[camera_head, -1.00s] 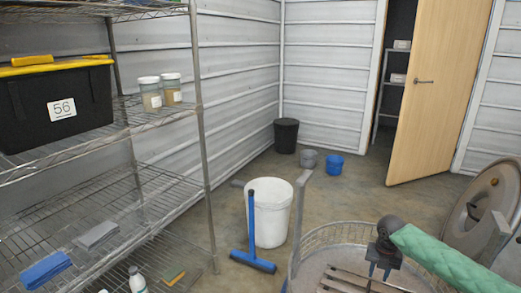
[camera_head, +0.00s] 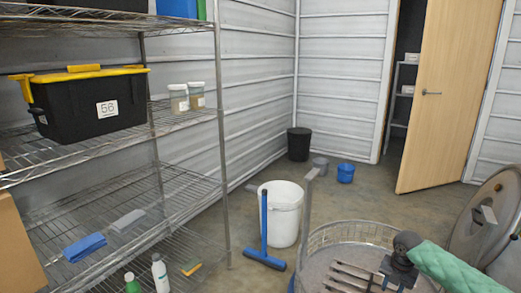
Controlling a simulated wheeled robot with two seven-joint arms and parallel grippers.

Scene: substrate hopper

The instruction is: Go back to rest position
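My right arm comes in from the right in a green sleeve. My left gripper is not in view.
A wire shelf rack (camera_head: 223,130) fills the left, holding a black bin (camera_head: 75,108) with a yellow lid, jars and bottles. A round metal lid (camera_head: 480,235) is at right. A wooden door (camera_head: 450,100) stands open behind.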

